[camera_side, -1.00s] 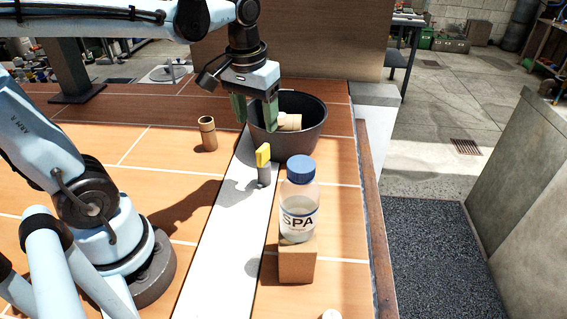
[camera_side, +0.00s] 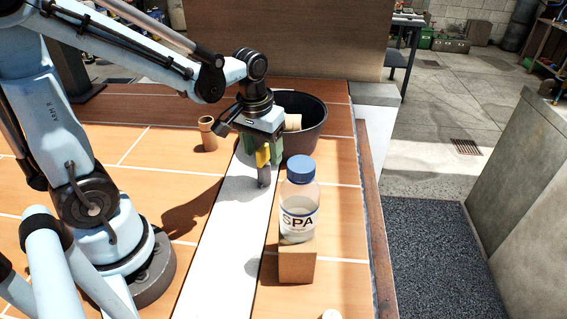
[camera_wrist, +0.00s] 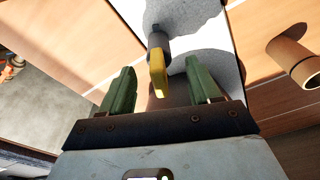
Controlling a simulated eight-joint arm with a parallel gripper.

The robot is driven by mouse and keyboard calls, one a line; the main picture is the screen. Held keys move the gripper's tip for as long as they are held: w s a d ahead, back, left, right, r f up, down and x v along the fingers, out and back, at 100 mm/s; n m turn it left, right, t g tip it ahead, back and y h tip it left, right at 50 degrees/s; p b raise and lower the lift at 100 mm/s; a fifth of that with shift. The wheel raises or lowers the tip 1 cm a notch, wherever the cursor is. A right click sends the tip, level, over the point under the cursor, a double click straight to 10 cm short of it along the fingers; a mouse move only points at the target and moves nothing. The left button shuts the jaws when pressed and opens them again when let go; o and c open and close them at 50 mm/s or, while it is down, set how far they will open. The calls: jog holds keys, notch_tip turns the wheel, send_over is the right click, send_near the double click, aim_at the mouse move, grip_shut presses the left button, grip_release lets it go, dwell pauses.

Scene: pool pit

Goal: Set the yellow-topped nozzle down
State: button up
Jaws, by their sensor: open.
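The yellow-topped nozzle (camera_side: 263,173) stands upright on the white strip (camera_side: 228,225). It has a grey body and a flat yellow top. My gripper (camera_side: 262,152) is open, with its green fingers around the yellow top in the side view. In the wrist view the nozzle (camera_wrist: 157,70) lies ahead, between the lines of the two open green fingers (camera_wrist: 160,90). A gap shows on either side of the yellow top, and neither finger visibly touches it.
A dark bucket (camera_side: 308,140) with a tan cylinder in it stands just behind my gripper. A tan cylinder (camera_side: 208,135) stands on the left. The SPA bottle (camera_side: 299,205) stands on a wooden block (camera_side: 297,263) in front. The strip's near part is clear.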

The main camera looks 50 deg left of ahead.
aim_at(264, 166)
jog(key=shift+w+f, duration=0.2)
jog(key=shift+f, duration=1.2)
grip_shut()
